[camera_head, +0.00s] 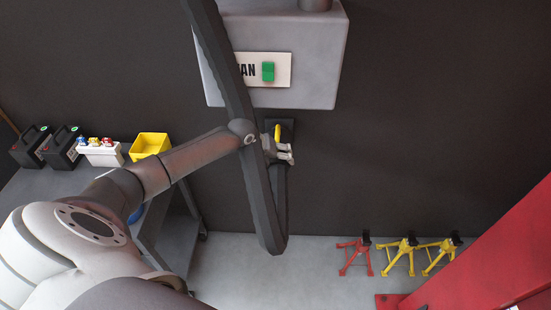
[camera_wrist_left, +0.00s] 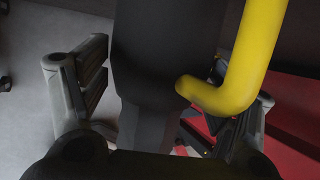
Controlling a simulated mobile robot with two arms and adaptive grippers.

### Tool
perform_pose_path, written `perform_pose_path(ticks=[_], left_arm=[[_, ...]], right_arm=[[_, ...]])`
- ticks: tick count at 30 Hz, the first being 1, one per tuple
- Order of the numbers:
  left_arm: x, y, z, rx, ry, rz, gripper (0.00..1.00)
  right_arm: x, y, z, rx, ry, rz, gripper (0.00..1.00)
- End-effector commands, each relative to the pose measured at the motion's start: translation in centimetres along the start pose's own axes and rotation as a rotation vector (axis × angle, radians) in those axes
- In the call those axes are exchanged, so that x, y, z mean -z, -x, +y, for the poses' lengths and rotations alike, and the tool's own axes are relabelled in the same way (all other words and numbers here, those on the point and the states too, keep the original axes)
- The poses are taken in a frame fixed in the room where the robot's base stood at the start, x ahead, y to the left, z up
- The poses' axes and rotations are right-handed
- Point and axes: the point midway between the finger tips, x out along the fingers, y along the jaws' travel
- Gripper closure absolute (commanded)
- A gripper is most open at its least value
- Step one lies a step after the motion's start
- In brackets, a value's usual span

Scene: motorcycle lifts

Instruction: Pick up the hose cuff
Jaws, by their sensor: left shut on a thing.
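The hose cuff is the dark grey end piece of the hanging hose; it fills the middle of the left wrist view (camera_wrist_left: 160,55). In the head view the hose (camera_head: 262,205) hangs down, bends in a loop and rises to my gripper. My left gripper (camera_head: 284,153) is shut on the cuff, just below a yellow hook (camera_head: 277,134) on the wall. In the left wrist view my fingers (camera_wrist_left: 150,95) stand on both sides of the cuff, and the hook (camera_wrist_left: 235,85) passes close in front of it. Whether cuff and hook touch is unclear. My right gripper is not in view.
A grey fan box (camera_head: 310,70) with a green switch (camera_head: 268,72) is above. A grey bench (camera_head: 60,190) at left bears batteries (camera_head: 62,148) and a yellow bin (camera_head: 150,145). Red and yellow stands (camera_head: 400,255) and a red lift part (camera_head: 490,260) are at right.

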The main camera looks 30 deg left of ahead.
Motion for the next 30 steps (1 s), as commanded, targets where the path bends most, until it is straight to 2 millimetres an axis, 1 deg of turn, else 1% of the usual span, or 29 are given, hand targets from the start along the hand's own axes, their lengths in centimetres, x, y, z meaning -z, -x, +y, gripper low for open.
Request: perform_pose_path(ticks=[4,8,20,30], left_arm=[[0.1,0.2,0.0,-0.002,0.000,0.003,0.56],[1.2,0.7,0.0,-0.003,-0.001,0.004,0.56],[5.5,2.6,-0.2,-0.001,-0.004,0.002,0.56],[10.0,4.5,-0.2,0.000,-0.003,0.002,0.56]], right_arm=[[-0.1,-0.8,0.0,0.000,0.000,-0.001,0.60],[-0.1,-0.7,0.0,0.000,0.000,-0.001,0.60],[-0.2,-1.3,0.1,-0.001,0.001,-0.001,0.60],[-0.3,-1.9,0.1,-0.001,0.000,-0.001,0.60]])
